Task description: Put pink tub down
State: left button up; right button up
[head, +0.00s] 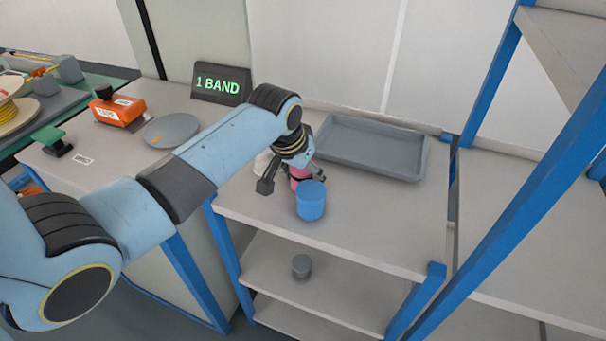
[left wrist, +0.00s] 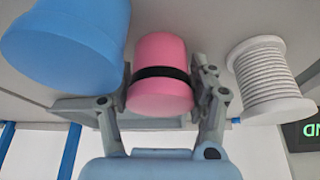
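The pink tub (left wrist: 162,90) has a black band around its middle. It stands between the two fingers of my left gripper (left wrist: 162,85), which appear closed against its sides. In the head view the pink tub (head: 299,174) is partly hidden by the blue tub and my left gripper (head: 292,180), at the shelf's top level (head: 370,220). I cannot tell whether its base touches the surface. My right gripper is not in view.
A blue tub (head: 310,201) stands close in front of the pink tub. A white ribbed spool (left wrist: 268,80) stands on its other side. A grey tray (head: 370,147) lies behind. The shelf top to the right is clear. A sign (head: 222,84) reads "1 BAND".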

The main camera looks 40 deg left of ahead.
pick_arm(q)
jog(key=c, duration=0.7)
jog(key=shift+c, duration=0.2)
